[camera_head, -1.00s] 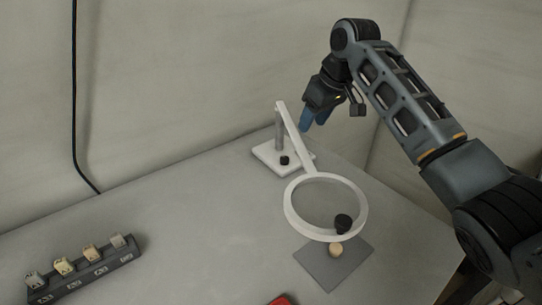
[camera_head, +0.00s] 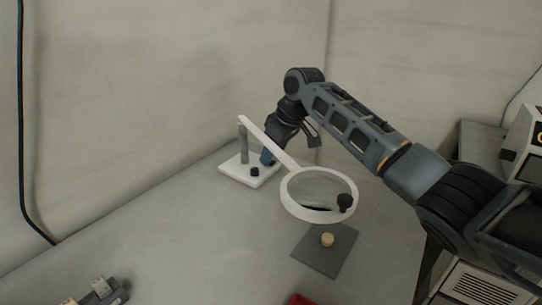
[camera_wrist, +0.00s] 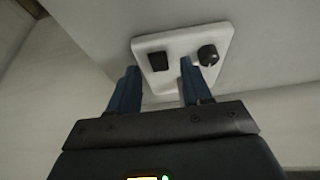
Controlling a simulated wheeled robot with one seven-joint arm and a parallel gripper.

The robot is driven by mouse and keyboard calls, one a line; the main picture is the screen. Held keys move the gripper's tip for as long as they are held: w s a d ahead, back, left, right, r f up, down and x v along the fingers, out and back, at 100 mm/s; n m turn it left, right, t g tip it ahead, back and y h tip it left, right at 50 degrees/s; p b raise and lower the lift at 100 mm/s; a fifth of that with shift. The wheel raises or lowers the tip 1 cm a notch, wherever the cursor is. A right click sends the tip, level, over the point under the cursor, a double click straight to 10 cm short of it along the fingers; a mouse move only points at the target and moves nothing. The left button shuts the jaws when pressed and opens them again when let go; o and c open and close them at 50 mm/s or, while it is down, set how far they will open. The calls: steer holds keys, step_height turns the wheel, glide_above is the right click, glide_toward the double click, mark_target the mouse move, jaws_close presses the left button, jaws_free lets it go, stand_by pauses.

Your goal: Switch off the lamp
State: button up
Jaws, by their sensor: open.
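The lamp has a white ring head (camera_head: 288,205), a long white arm, a grey post and a white base (camera_head: 234,172) at the back of the table. A black knob (camera_head: 255,171) stands on the base. In the wrist view the base (camera_wrist: 178,42) shows a black round knob (camera_wrist: 208,55) at right and a dark square (camera_wrist: 158,61) at left. My gripper (camera_head: 267,157) is beside the base, behind the lamp arm in the head view. Its blue fingers (camera_wrist: 158,78) are apart and empty, with the right finger close to the knob. Contact cannot be told.
A dark grey mat (camera_head: 318,262) with a small tan piece (camera_head: 327,240) lies near the ring. A red thing (camera_head: 300,299) and a grey rack (camera_head: 112,297) are at the front. The left table is clear.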

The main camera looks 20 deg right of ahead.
steer(key=shift+w+a+f, duration=0.1)
steer(key=shift+w+f, duration=0.1)
steer(key=shift+f, duration=0.35)
jaws_close()
